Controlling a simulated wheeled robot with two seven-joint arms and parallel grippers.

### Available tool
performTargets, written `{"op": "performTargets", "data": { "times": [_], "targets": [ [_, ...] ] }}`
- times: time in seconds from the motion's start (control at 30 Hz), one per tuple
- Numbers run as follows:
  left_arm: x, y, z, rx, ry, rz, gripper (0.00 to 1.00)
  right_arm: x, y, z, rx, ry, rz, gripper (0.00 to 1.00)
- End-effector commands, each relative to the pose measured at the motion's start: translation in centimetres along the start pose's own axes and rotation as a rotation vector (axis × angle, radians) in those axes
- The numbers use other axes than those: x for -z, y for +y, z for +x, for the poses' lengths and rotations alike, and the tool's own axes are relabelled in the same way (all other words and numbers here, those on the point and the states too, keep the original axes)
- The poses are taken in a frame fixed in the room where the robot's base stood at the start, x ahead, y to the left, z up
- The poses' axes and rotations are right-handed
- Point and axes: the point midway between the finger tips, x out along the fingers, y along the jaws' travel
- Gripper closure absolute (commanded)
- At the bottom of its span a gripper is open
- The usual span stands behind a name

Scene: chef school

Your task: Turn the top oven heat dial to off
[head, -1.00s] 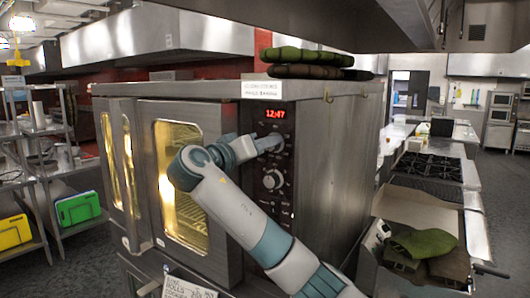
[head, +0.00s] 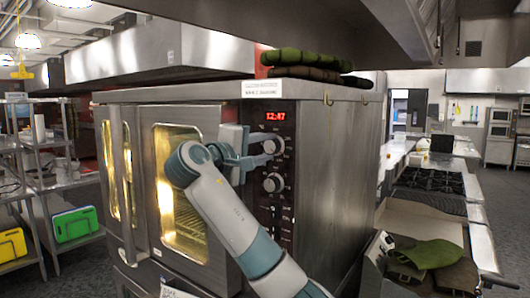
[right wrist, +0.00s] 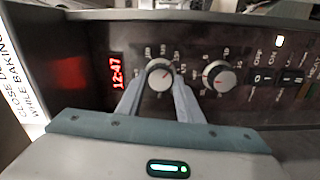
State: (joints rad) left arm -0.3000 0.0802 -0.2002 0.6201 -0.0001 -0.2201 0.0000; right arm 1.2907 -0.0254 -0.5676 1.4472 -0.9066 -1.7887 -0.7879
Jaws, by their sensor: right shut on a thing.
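The top oven heat dial (head: 272,144) is a round silver knob on the oven's dark control panel, just below the red clock display. My right gripper (head: 268,153) reaches it from the left in the head view. In the right wrist view my right gripper (right wrist: 160,84) has one finger on each side of the top dial (right wrist: 159,72) and is shut on it. The fingers partly hide the dial's rim and markings. My left gripper is in neither view.
A second silver dial (head: 273,183) sits below on the same panel; it also shows in the right wrist view (right wrist: 219,76). Switches (right wrist: 277,75) lie beyond it. The lit oven door (head: 180,180) is left of the panel. Folded cloths (head: 305,58) lie on the oven.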

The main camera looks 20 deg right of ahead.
Motion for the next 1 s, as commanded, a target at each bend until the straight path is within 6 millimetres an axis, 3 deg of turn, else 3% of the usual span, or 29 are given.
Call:
{"op": "performTargets", "data": {
  "times": [0.47,1.0],
  "targets": [
    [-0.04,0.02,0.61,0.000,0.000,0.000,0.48,0.03,-0.17,-0.05,-0.001,0.002,-0.454,0.89],
    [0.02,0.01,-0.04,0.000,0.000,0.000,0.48,-0.05,-0.26,-0.06,0.000,0.002,-0.968,0.89]
  ]
}}
